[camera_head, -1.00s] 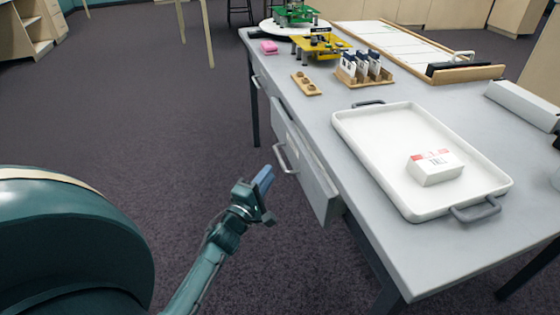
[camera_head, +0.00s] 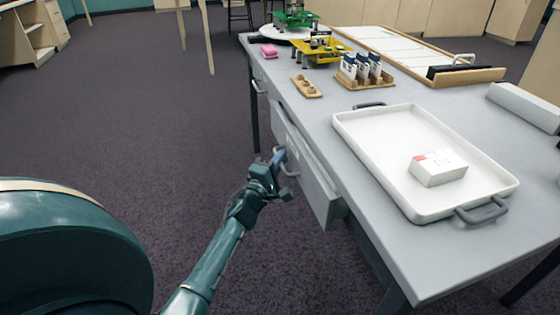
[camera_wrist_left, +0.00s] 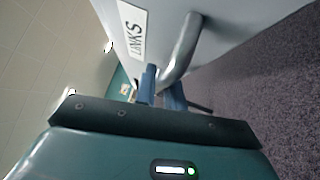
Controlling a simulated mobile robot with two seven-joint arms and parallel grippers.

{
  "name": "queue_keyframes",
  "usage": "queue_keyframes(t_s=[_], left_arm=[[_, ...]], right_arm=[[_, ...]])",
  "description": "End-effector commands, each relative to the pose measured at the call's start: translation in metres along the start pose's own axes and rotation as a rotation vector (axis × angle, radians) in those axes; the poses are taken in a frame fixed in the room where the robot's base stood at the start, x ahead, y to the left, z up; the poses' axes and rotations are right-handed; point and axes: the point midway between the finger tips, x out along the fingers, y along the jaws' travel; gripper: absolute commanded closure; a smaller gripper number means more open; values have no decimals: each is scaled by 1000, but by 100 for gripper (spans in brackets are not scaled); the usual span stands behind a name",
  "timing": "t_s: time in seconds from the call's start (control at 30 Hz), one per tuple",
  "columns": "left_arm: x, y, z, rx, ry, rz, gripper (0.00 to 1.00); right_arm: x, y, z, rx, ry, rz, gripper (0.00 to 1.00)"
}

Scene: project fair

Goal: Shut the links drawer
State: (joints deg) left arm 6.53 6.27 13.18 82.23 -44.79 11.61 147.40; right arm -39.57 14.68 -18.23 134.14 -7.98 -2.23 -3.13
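The links drawer (camera_head: 316,190) stands partly open from the left side of the grey table; its front sticks out past the table edge. In the left wrist view its front (camera_wrist_left: 170,12) carries a white LINKS label (camera_wrist_left: 133,30) and a grey bar handle (camera_wrist_left: 184,45). My left gripper (camera_head: 279,160) is at this handle, outside the drawer front. In the left wrist view its blue fingers (camera_wrist_left: 160,90) lie close at the handle's lower end. Whether they are clamped on it is unclear. My right gripper is out of view.
A white tray (camera_head: 365,135) with a small white box (camera_head: 438,167) sits on the table (camera_head: 365,222). Floor left of the drawer is clear.

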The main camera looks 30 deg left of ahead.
Motion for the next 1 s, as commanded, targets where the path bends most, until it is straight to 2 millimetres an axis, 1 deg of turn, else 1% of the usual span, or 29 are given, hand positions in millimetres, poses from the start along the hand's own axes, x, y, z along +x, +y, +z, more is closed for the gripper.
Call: queue_keyframes(t_s=[0.07,0.47,0.57,0.7,0.8,1.0], left_arm=[[0,0,0,0,0,0,100],[0,0,0,0,0,0,100],[6,-2,6,-5,1,1,100],[23,-7,22,-6,3,2,100],[31,-9,30,-4,3,0,100],[33,-9,33,0,2,0,100]], right_arm=[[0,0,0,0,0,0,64],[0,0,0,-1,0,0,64],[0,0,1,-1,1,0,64],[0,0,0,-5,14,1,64],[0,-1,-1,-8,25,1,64],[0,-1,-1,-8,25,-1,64]])
